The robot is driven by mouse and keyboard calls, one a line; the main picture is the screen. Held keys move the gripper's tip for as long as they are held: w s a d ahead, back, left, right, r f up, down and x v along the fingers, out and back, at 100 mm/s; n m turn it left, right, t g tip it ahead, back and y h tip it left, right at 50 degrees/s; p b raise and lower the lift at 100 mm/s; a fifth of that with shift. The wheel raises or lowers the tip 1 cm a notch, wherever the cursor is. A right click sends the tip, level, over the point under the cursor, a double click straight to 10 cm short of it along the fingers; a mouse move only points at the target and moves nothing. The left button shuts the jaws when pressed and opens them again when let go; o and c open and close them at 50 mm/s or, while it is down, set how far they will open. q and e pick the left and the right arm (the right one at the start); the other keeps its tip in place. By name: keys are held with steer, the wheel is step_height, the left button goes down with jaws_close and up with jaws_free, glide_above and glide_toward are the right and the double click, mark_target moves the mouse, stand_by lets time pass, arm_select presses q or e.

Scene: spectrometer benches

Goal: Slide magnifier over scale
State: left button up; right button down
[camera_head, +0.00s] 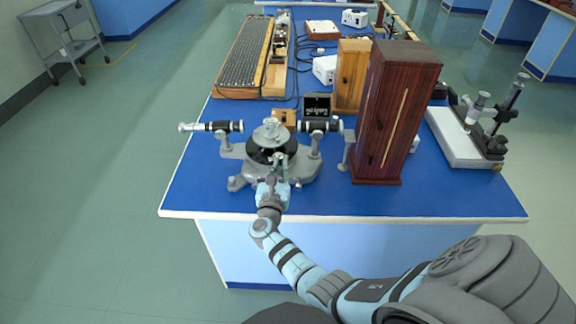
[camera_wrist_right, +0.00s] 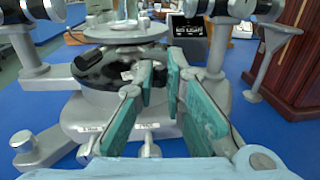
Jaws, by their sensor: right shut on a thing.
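The spectrometer (camera_head: 270,150) stands at the front left of the blue bench, with a telescope tube on each side. Its round black scale plate (camera_head: 262,150) also shows in the wrist view (camera_wrist_right: 100,68), with a small pale block on it. My right gripper (camera_head: 277,168) reaches in from the front, low at the plate's near edge. In the wrist view its teal fingers (camera_wrist_right: 163,82) are close together with a narrow gap, shut on a small part. This seems to be the magnifier, which the fingers mostly hide. My left gripper is not in view.
A tall dark wooden cabinet (camera_head: 395,110) stands right of the spectrometer, close to its right tube. A lighter wooden box (camera_head: 350,75) and a small black display (camera_head: 317,104) are behind. A microscope-like instrument (camera_head: 470,130) is at the right. The bench front (camera_head: 300,207) is clear.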

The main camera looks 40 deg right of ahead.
steer(key=shift+w+a+b, duration=0.25)
steer(key=shift+a+b, duration=0.1)
steer(key=shift+a, duration=0.35)
steer(key=c, duration=1.7)
jaws_free()
steer(key=shift+w+a, duration=0.15)
steer(key=shift+o, duration=0.2)
step_height(320, 180, up, 10)
